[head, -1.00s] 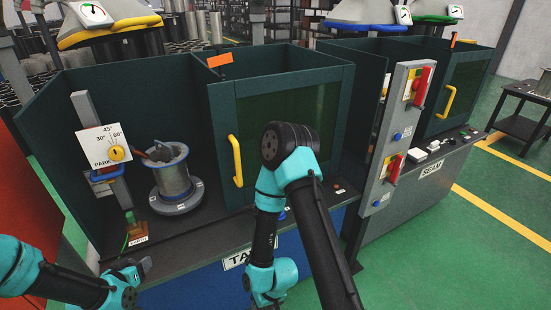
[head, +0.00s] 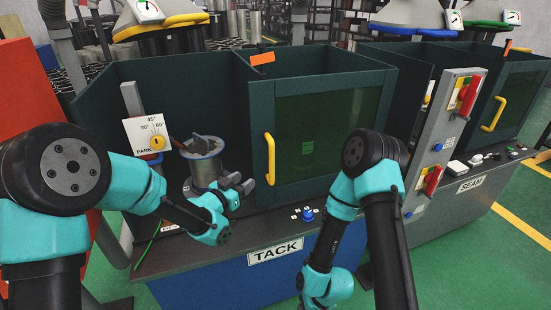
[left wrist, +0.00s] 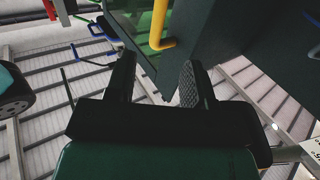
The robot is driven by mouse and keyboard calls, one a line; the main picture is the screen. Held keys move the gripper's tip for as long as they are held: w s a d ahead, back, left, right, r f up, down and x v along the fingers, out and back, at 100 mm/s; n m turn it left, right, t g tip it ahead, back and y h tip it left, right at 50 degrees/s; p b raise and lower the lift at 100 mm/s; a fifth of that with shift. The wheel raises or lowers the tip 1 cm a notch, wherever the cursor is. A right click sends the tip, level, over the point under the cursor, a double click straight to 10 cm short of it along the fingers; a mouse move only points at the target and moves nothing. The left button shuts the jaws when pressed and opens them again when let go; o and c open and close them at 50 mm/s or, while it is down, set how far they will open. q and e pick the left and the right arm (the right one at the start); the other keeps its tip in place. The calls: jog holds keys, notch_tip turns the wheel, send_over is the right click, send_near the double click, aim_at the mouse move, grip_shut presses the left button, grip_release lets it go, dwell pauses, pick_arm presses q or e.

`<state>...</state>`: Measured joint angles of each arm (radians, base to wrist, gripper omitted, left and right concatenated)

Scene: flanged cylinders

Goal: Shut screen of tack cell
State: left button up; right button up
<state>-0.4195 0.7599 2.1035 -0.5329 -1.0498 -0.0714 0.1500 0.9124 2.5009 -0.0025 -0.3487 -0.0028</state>
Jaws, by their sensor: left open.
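The tack cell's screen (head: 325,128) is a dark green framed panel with a tinted window. It covers the right part of the cell front, and the left part is open. Its yellow upright handle (head: 270,160) is on the screen's left edge. My left gripper (head: 243,184) is open and empty just left of the handle's lower end. In the left wrist view the handle (left wrist: 161,24) shows beyond and between the two open fingers (left wrist: 160,78), apart from them. My right arm crosses in front of the cell; its gripper does not show.
A flanged cylinder (head: 203,160) stands inside the open part, behind my left gripper. A dial plate (head: 147,134) is left of it. The TACK bench edge (head: 275,252) runs below. A grey switch post (head: 437,140) and the SEAM cell are at right.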

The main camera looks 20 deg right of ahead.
aim_at(270, 161)
pick_arm(q)
jog(key=x, duration=1.6)
jog(key=shift+w+d, duration=0.2)
jog(key=shift+d, duration=0.05)
jog(key=shift+c, duration=0.2)
grip_shut()
